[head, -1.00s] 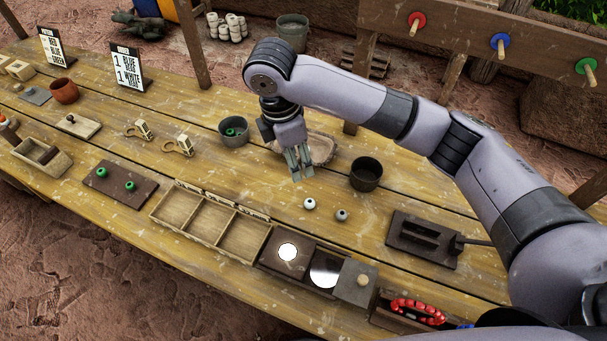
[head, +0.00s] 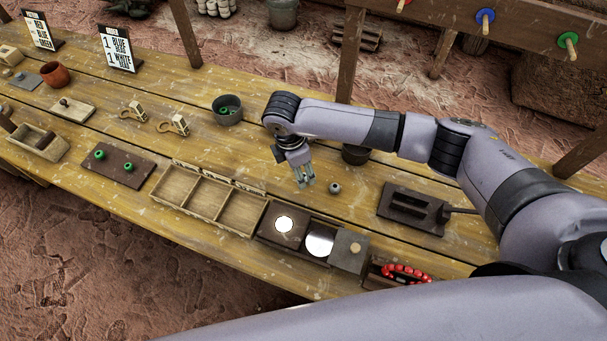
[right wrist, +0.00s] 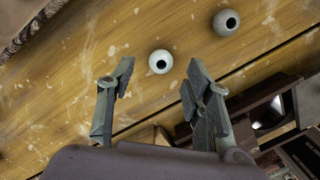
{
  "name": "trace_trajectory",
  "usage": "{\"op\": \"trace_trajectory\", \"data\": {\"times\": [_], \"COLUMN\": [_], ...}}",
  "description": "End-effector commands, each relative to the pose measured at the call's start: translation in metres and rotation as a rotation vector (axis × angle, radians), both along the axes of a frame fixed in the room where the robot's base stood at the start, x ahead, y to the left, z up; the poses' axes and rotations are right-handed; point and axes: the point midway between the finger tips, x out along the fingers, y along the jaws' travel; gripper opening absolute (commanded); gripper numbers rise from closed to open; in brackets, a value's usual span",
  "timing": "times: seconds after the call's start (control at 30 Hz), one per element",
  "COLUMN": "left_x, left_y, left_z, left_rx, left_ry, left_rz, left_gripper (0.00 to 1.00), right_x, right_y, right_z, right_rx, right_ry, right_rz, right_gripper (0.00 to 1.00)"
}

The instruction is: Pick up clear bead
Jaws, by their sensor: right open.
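Two beads lie near my right gripper (head: 305,183). In the right wrist view, a pale, whitish bead (right wrist: 161,61) with a dark hole lies just beyond and between the open fingertips, not touching them. A greyer bead (right wrist: 226,22) lies farther off to the upper right; in the head view it sits just right of the gripper (head: 335,188). Which is the clear bead is hard to tell; the pale one looks the likelier. The gripper hides the pale bead in the head view. My right gripper is open and empty above the table. My left gripper is out of view.
A three-slot wooden tray (head: 207,203) and a dark board with a bright round light (head: 285,223) stand in front of the gripper. A dark slotted block (head: 412,209) is to the right. A grey bowl (head: 228,111) holds green beads. Red beads (head: 407,272) lie at the front right.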

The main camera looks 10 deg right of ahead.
Motion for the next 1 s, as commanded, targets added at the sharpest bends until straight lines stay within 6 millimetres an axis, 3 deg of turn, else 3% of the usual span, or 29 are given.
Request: {"op": "trace_trajectory", "data": {"times": [0.2, 0.47, 1.0], "left_x": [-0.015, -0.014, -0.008], "left_y": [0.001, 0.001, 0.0], "left_z": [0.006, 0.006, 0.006], "left_rx": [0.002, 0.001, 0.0], "left_ry": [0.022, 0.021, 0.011], "left_rz": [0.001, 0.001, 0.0], "left_gripper": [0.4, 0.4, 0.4], "right_x": [0.0, 0.0, 0.0], "right_y": [-0.005, -0.006, -0.005], "right_z": [-0.025, -0.028, -0.027], "right_rx": [-0.001, -0.001, -0.001], "right_ry": [0.0, -0.001, -0.001], "right_rz": [-0.002, -0.001, -0.001], "right_gripper": [0.46, 0.46, 0.1]}}
